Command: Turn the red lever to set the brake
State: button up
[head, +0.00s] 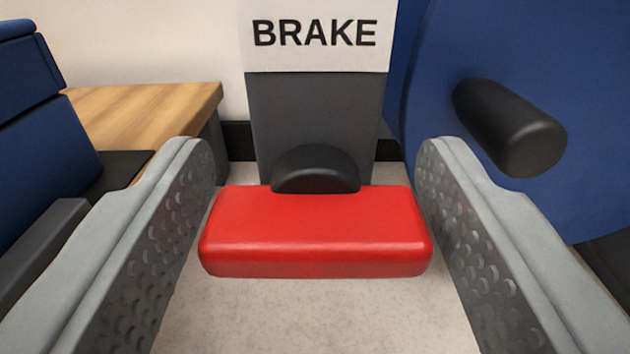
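The red lever (315,232) is a thick rounded bar lying horizontally in the middle of the head view. It sits in front of a black round hub (316,170) on a dark grey post (315,115). A white sign reading BRAKE (314,35) is at the top of the post. My gripper (315,180) is open, with one grey finger on each side of the lever. The lever's ends are close to the dimpled inner faces of the fingers. I cannot tell whether either finger touches it.
A blue panel (590,110) with a black knob-like handle (512,130) stands close on the right. A wooden tabletop (145,115) and a blue seat (45,150) are on the left. Pale floor (315,315) shows below the lever.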

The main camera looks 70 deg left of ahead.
jog(key=c, duration=0.6)
jog(key=shift+m, duration=1.6)
jog(key=o, duration=1)
jog(key=shift+c, duration=0.2)
jog(key=shift+d, duration=0.15)
jog(key=v, duration=1.7)
jog(key=shift+s+d+f, duration=0.1)
jog(key=shift+s, duration=0.05)
